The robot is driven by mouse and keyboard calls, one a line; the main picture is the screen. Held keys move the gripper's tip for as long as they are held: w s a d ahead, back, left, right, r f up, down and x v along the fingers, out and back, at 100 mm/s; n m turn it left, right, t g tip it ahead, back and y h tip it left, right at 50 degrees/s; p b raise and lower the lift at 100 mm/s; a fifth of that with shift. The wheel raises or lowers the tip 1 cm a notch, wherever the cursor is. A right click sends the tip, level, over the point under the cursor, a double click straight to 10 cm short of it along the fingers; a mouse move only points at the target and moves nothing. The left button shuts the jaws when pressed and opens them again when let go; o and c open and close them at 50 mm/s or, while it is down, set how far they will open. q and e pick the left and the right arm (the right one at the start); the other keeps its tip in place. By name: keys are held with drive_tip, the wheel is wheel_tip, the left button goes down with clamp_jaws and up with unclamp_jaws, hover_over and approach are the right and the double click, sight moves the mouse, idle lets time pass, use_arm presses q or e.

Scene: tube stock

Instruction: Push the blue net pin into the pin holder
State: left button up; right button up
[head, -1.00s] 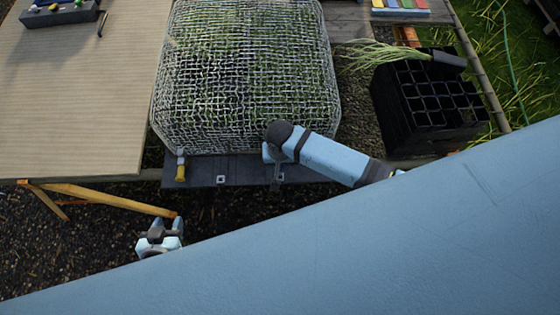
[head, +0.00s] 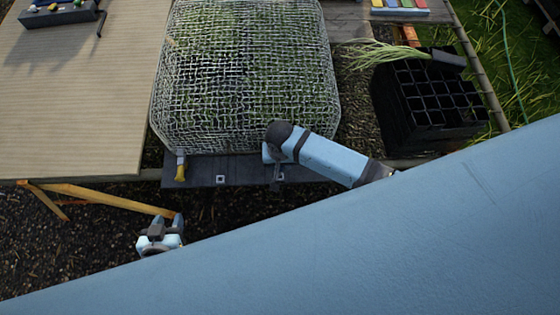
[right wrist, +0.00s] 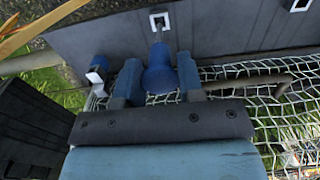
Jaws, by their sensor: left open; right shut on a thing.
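The blue net pin (right wrist: 160,76) is between the two fingers of my right gripper (right wrist: 159,80), which is shut on it. Its thin metal tip points at a white-rimmed square pin holder (right wrist: 159,15) on the dark board. The tip is at the holder's near edge; I cannot tell whether it is inside. In the head view the right gripper (head: 277,172) is at the board (head: 245,168), beside the right-hand square, and the pin is hidden there. My left gripper (head: 161,230) is open and empty, in front of the board, low and to the left.
The netted bed (head: 245,75) lies behind the board. A yellow pin (head: 181,170) stands at the board's left end, and a second square (head: 221,179) is free. A wooden table (head: 75,100) is left; a black cell tray (head: 430,105) is right.

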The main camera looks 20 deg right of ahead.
use_arm(q)
drive_tip(key=shift+s+a+f, duration=0.1)
drive_tip(key=shift+s, duration=0.05)
use_arm(e)
drive_tip(key=shift+f, duration=0.1)
use_arm(q)
drive_tip(key=shift+s+a+f, duration=0.1)
drive_tip(key=shift+s+f, duration=0.05)
drive_tip(key=shift+s, duration=0.15)
use_arm(e)
drive_tip(key=shift+f, duration=0.15)
use_arm(q)
drive_tip(key=shift+s, duration=0.1)
use_arm(e)
drive_tip(key=shift+f, duration=0.15)
use_arm(q)
drive_tip(key=shift+d, duration=0.2)
drive_tip(key=shift+w+r, duration=0.25)
drive_tip(key=shift+w, duration=0.3)
use_arm(e)
drive_tip(key=shift+f, duration=0.15)
use_arm(q)
drive_tip(key=shift+s+a+f, duration=0.1)
use_arm(e)
drive_tip(key=shift+f, duration=0.15)
